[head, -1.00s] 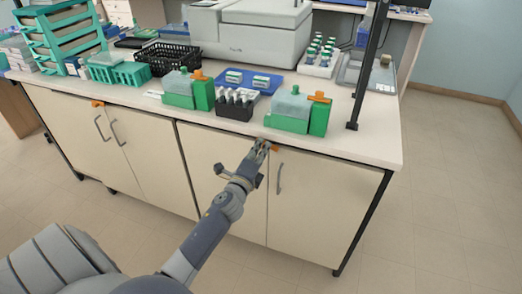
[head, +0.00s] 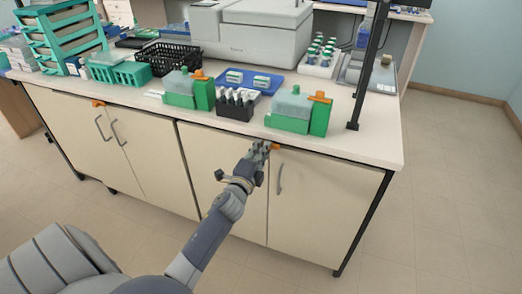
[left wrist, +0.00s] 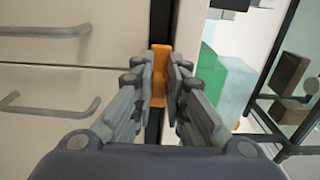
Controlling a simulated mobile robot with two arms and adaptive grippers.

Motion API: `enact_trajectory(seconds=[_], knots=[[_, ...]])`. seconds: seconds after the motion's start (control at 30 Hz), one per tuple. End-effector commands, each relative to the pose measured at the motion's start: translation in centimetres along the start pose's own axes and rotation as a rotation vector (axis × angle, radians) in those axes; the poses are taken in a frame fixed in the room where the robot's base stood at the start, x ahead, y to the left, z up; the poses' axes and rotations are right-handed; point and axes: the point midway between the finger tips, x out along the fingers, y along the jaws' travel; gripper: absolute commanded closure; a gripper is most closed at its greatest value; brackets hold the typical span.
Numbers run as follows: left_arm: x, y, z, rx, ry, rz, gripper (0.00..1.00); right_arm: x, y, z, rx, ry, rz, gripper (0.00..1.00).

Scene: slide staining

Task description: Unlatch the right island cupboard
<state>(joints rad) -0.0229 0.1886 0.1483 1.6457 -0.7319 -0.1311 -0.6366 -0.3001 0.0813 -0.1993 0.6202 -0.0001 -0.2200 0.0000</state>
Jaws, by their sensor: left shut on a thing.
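The right island cupboard has two cream doors, a left one (head: 205,165) and a right one (head: 315,205), both closed under the bench top. Its orange latch (head: 275,146) sits at the top of the seam between them, partly hidden by my gripper. My left gripper (head: 264,150) is at the latch. In the left wrist view my fingers (left wrist: 168,85) are shut on the orange latch (left wrist: 160,75), one on each side of it. The right door's handle (head: 280,178) is just right of my gripper. My right gripper is not in view.
The left cupboard has its own orange latch (head: 98,103). Above my gripper, the bench top (head: 365,145) holds green-and-clear bottle stands (head: 292,110) and a dark rack (head: 236,108) near the front edge. The floor (head: 450,200) on the right is clear.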

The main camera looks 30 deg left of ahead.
Motion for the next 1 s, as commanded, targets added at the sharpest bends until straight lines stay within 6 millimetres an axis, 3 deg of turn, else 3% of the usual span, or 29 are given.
enact_trajectory(seconds=[0.1, 0.13, 0.2, 0.67, 1.0], knots=[[0.1, -0.4, 0.1, -0.001, -0.002, -0.007, 1.0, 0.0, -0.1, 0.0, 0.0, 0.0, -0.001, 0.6], [0.1, -0.4, 0.1, -0.001, -0.002, -0.007, 0.8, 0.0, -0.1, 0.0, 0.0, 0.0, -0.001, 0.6], [0.1, -0.4, 0.1, 0.0, -0.002, -0.007, 0.67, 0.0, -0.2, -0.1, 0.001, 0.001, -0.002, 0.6], [-0.6, 0.0, 0.0, 0.0, 0.0, -0.001, 0.67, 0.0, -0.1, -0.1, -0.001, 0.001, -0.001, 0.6], [-6.2, 0.1, 0.1, 0.0, -0.001, 0.001, 0.67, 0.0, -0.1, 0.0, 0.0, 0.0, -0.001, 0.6]])
